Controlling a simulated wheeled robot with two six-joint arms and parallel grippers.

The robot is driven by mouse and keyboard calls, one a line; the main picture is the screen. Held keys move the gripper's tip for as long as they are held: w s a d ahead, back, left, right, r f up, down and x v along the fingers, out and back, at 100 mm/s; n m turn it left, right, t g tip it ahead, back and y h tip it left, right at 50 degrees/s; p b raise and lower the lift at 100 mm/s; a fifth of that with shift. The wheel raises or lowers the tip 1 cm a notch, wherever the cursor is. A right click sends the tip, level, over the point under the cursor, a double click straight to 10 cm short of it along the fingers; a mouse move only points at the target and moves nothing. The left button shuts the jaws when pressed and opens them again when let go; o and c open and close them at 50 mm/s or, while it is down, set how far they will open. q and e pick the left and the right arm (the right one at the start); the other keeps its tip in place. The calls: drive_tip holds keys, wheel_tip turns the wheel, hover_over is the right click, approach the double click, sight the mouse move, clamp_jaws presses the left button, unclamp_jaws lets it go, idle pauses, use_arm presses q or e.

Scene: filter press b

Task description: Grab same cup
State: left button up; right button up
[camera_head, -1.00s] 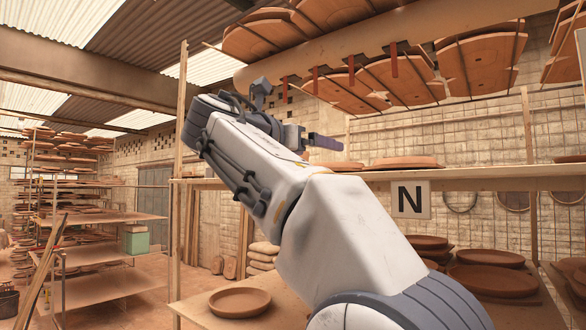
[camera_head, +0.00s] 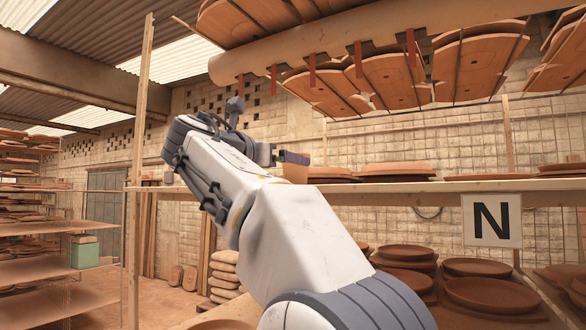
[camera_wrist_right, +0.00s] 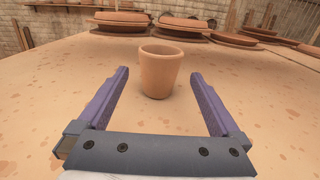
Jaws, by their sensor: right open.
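A plain terracotta cup (camera_wrist_right: 159,72) stands upright on a dusty board in the right wrist view. My right gripper (camera_wrist_right: 158,78) is open, with one purple finger on each side of the cup in the picture. A gap shows between the cup and each finger, and neither touches it. How deep the cup stands between the fingertips is hard to tell. In the head view, my right gripper (camera_head: 294,158) is at the upper shelf, and the cup (camera_head: 297,173) shows partly behind it. My left gripper is not in view.
Stacked clay plates (camera_head: 397,170) lie on the upper shelf (camera_head: 430,188) beyond the cup. More plates (camera_head: 480,290) sit below, behind a sign marked N (camera_head: 492,221). Clay pieces (camera_head: 395,80) rest on a rack overhead. The board around the cup is clear.

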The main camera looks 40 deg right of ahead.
sight(290, 165)
drive_tip(key=shift+w+d, duration=0.35)
drive_tip(key=shift+d, duration=0.3)
drive_tip(key=p+x, duration=0.3)
drive_tip(key=x, duration=0.1)
drive_tip(key=shift+d+f, duration=0.1)
drive_tip(key=shift+d, duration=0.15)
drive_tip(key=shift+w+d+f, duration=0.1)
drive_tip(key=shift+d+f, duration=0.05)
drive_tip(key=c, duration=1.5)
